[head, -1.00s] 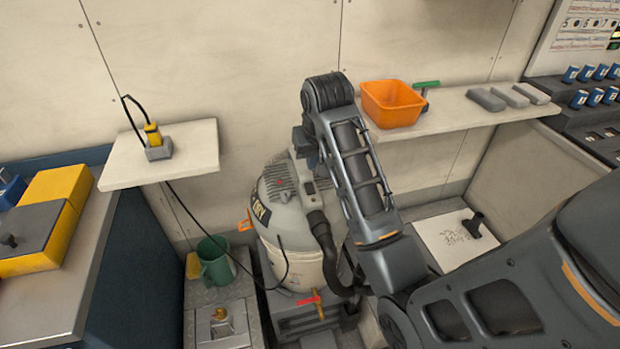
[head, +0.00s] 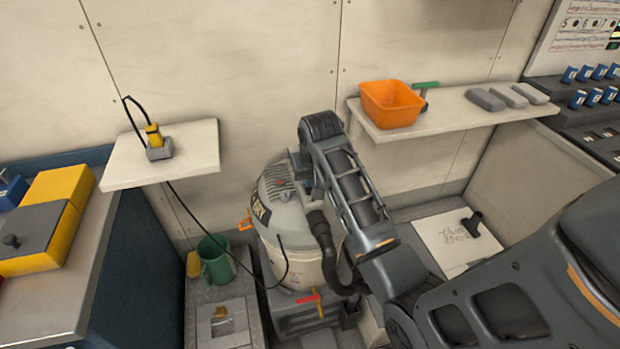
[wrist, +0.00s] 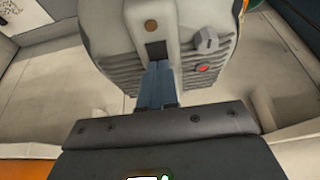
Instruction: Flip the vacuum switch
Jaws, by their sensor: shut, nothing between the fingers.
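The vacuum (head: 297,258) is a grey-white canister with a dark hose, standing on the floor unit behind my arm. Its ribbed grey top also fills the upper middle of the wrist view (wrist: 110,52). There a dark rectangular switch (wrist: 156,48) sits on a pale strip, with a small orange-brown mark above it. A grey knob (wrist: 205,40) and a red button (wrist: 202,69) are to its right. My gripper (wrist: 157,68) is shut and empty, its blue fingers pointing at the strip just below the switch. Contact cannot be told. In the head view my arm mostly hides the gripper.
A shelf (head: 460,112) with an orange bin (head: 391,103) is right of my arm. A small shelf (head: 190,150) holds a yellow plug-like device (head: 155,140), with a black cable running to the vacuum. A green mug (head: 216,262) stands left of the vacuum.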

